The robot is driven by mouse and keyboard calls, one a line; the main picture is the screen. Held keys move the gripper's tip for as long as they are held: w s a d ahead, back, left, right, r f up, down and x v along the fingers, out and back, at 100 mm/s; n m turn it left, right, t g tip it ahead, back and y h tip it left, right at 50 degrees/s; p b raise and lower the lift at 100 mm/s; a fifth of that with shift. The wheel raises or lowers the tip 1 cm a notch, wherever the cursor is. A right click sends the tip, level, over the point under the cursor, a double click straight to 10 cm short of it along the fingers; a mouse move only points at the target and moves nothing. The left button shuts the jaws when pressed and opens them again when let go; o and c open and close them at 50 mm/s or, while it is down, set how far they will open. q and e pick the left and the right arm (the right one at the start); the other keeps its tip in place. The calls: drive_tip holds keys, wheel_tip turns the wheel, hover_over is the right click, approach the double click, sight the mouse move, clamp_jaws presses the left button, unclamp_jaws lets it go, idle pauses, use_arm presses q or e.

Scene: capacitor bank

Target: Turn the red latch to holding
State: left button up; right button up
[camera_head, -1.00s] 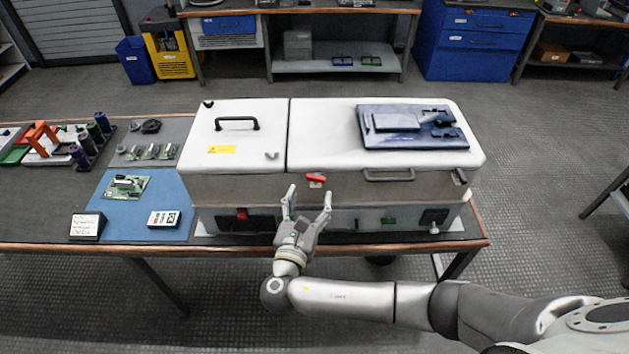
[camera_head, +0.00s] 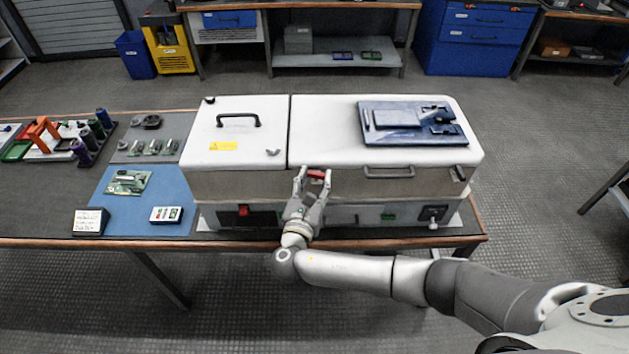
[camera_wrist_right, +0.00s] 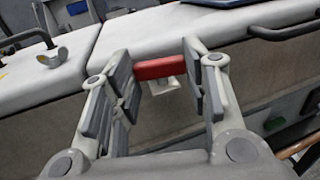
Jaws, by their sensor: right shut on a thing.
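The red latch (camera_head: 317,174) sits on the upper front edge of the white cabinet (camera_head: 345,135), near the seam between its two lids. My right gripper (camera_head: 314,176) reaches up to it from the front, one finger at each end of the latch. In the right wrist view the red latch (camera_wrist_right: 160,68) is a short bar on a pale mount, lying nearly level and slightly tilted. The pads of my right gripper (camera_wrist_right: 158,75) are shut on it from both sides. The latch's ends are partly hidden by the pads. My left gripper is not in view.
A blue tray (camera_head: 460,139) lies on the right lid. A lid handle (camera_head: 388,172) is right of the latch. A red switch (camera_head: 243,210) and a green one (camera_head: 388,215) are on the lower front panel. A blue mat (camera_head: 120,215) lies left of the cabinet.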

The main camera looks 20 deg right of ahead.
drive_tip(key=shift+c, duration=0.6)
drive_tip(key=shift+a+f+m+g+h+b, duration=0.1)
drive_tip(key=shift+a+m+g+h+b, duration=0.1)
drive_tip(key=shift+m+g+h+b, duration=0.5)
drive_tip(key=shift+w+m+g+h, duration=0.15)
drive_tip(key=shift+m+g+h, duration=0.6)
drive_tip(key=shift+h, duration=0.45)
drive_tip(key=o, duration=1)
drive_tip(key=v, duration=1.2)
